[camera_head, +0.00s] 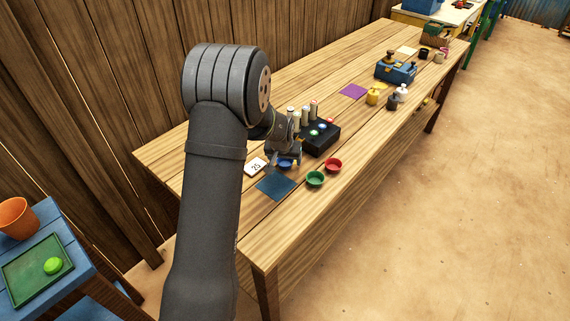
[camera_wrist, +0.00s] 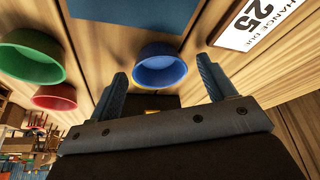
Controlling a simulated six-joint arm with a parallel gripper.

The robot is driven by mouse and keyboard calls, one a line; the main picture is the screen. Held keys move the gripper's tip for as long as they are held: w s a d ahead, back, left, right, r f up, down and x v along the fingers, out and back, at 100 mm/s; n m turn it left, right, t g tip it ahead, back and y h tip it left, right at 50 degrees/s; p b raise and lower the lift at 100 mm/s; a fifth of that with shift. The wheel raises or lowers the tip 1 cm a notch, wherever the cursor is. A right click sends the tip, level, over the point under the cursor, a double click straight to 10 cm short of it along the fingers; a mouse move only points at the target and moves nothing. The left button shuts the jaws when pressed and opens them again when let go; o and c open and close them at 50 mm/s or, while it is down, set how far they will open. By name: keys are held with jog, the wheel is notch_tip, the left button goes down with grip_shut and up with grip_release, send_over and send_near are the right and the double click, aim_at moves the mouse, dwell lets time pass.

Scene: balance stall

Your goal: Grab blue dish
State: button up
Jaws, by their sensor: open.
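The blue dish (camera_wrist: 160,68) sits on the wooden table, just ahead of and between the fingertips of my gripper (camera_wrist: 161,78) in the wrist view. The jaws are open, with one finger on each side and a gap to the dish. In the head view the blue dish (camera_head: 285,163) is partly hidden by my gripper (camera_head: 283,157), which is low over the table. A green dish (camera_head: 315,179) and a red dish (camera_head: 333,165) stand to its right; both show at the left in the wrist view.
A dark blue mat (camera_head: 275,187) and a white card reading 25 (camera_head: 255,167) lie close to the blue dish. A black tray (camera_head: 320,139) with coloured pieces and several pale cylinders (camera_head: 304,116) stand behind it. The table front is clear.

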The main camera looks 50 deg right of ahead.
jog(key=shift+c, duration=0.5)
jog(key=c, duration=1)
jog(key=shift+o, duration=0.2)
